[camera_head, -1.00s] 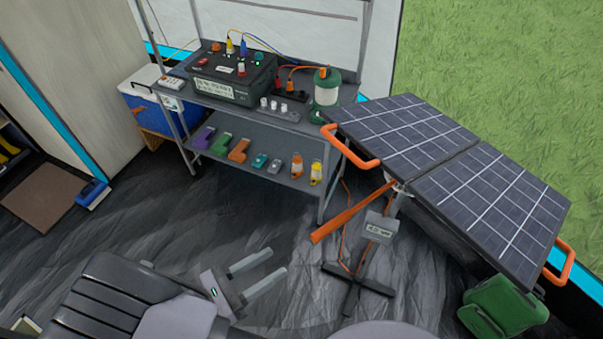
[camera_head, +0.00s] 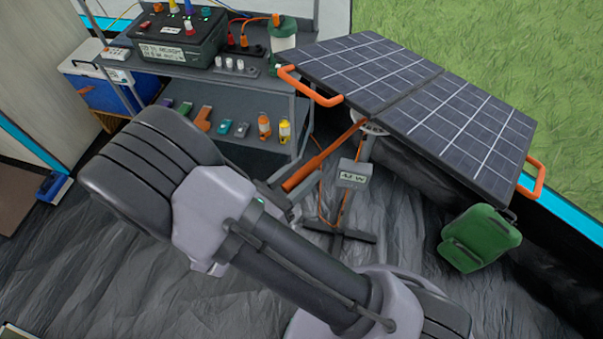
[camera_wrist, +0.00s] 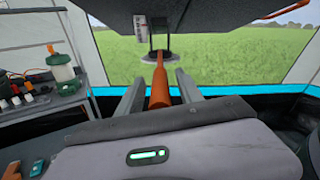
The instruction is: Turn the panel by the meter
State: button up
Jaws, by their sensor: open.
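The solar panel (camera_head: 440,95) is two dark tilted sections with an orange handle (camera_head: 312,84) at the left and another at the right. It stands on a post with a cross-shaped foot. A small grey meter (camera_head: 353,173) hangs on the post; its display reads in W, the digits too small to be sure of. An orange bar (camera_head: 318,161) slopes down from the panel's mount. My gripper (camera_head: 280,185) is at the bar's lower end, partly hidden by my arm. In the wrist view my gripper (camera_wrist: 158,88) is open, with the bar (camera_wrist: 160,85) between its fingers.
A metal shelf (camera_head: 225,140) at the left holds a power station (camera_head: 183,38), a lantern and several small items. A green bag (camera_head: 480,238) lies below the panel's right end.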

grip_shut()
dwell(1.4)
